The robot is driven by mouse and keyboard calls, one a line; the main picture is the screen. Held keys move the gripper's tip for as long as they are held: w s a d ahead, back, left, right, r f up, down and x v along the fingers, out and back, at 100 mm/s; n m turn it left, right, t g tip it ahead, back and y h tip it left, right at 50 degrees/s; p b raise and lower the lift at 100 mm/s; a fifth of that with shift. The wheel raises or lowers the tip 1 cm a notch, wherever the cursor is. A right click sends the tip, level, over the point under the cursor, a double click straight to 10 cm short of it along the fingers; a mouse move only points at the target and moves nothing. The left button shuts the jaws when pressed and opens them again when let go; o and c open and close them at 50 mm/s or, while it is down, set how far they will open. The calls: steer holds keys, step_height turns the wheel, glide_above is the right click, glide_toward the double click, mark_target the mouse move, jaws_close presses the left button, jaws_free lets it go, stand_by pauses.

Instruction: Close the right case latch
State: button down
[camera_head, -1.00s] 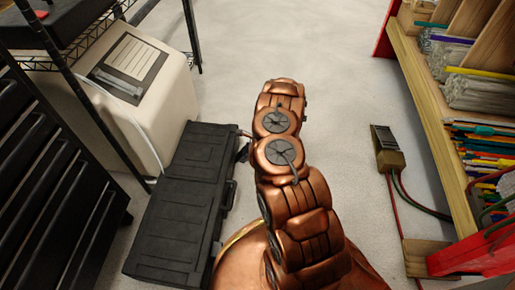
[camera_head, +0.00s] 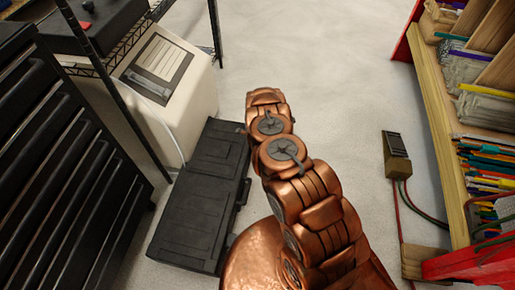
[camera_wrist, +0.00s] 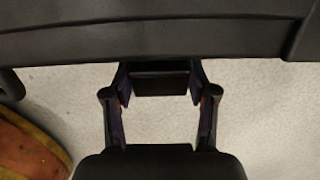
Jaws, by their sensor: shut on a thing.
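The black case (camera_head: 200,200) lies on the floor left of my arm in the head view, with its lid down. Its dark side fills the top of the wrist view (camera_wrist: 160,40). A dark latch (camera_wrist: 162,82) juts from that side, between the two fingers of my gripper (camera_wrist: 160,95). The fingers are shut on the latch, one on each side. I cannot tell which latch it is from this close view, nor how far it is turned. In the head view my gripper and the latch are hidden behind my arm.
A pedal-like box (camera_head: 397,157) with cables lies on the floor at right, beside a wooden shelf (camera_head: 440,140). Floor between is clear.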

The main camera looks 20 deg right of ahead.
steer(key=shift+s+a, duration=0.1)
steer(key=shift+a, duration=0.05)
stand_by(0.5)
steer(key=shift+c, duration=1.6)
jaws_free()
steer(key=shift+r, duration=0.15)
step_height(320, 180, up, 2)
steer(key=shift+r, duration=0.1)
step_height(320, 180, up, 9)
steer(key=shift+s+d+r, duration=0.2)
steer(key=shift+d, duration=0.2)
